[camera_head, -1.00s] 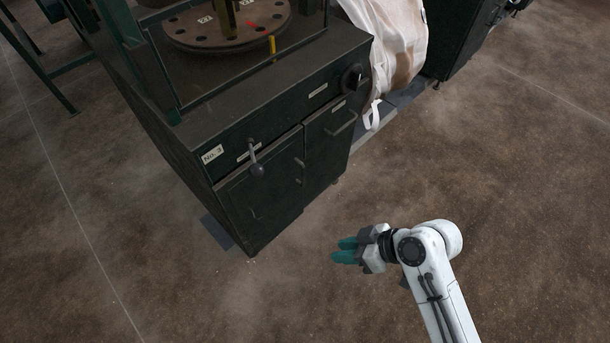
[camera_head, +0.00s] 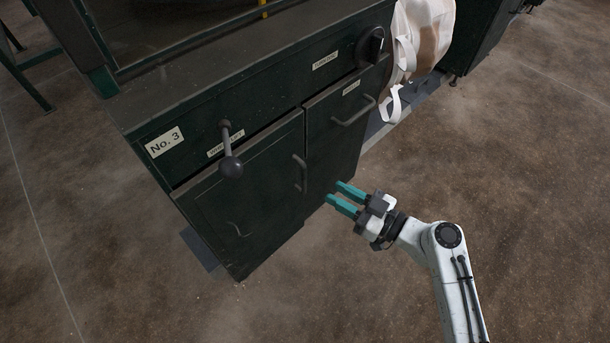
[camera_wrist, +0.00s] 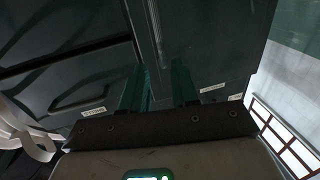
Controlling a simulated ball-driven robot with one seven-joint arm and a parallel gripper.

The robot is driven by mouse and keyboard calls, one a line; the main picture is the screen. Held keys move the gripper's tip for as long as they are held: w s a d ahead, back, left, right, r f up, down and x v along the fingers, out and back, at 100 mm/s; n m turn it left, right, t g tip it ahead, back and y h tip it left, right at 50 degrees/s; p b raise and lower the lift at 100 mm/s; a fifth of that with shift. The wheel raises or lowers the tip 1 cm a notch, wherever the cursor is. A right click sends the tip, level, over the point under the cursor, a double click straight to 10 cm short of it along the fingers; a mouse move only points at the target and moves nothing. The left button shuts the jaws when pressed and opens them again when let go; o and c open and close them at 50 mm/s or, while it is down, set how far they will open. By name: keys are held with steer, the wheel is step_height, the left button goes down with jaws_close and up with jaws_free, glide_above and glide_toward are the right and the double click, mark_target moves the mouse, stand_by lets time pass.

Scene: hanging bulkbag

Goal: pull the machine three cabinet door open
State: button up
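The dark green cabinet marked No. 3 (camera_head: 165,142) stands at the upper left in the head view. Its left door (camera_head: 245,195) looks shut, with a vertical bar handle (camera_head: 300,173) near its right edge. My gripper (camera_head: 333,190) is open and empty, its two teal fingers apart. It is to the right of and slightly below the door handle in the picture, pointing toward the cabinet, with no visible contact. In the wrist view, the open gripper (camera_wrist: 160,70) faces dark cabinet panels; I cannot clearly tell the door handle there.
A second panel with a slanted handle (camera_head: 353,112) is right of the door. A ball-ended lever (camera_head: 230,160) and a black knob (camera_head: 370,46) protrude from the cabinet front. A white bulk bag (camera_head: 425,35) hangs beyond it. The floor (camera_head: 180,290) before the cabinet is clear.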

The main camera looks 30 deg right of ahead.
glide_above(305, 195)
steer(key=shift+w+b, duration=0.3)
steer(key=shift+b, duration=0.15)
jaws_close()
stand_by(0.5)
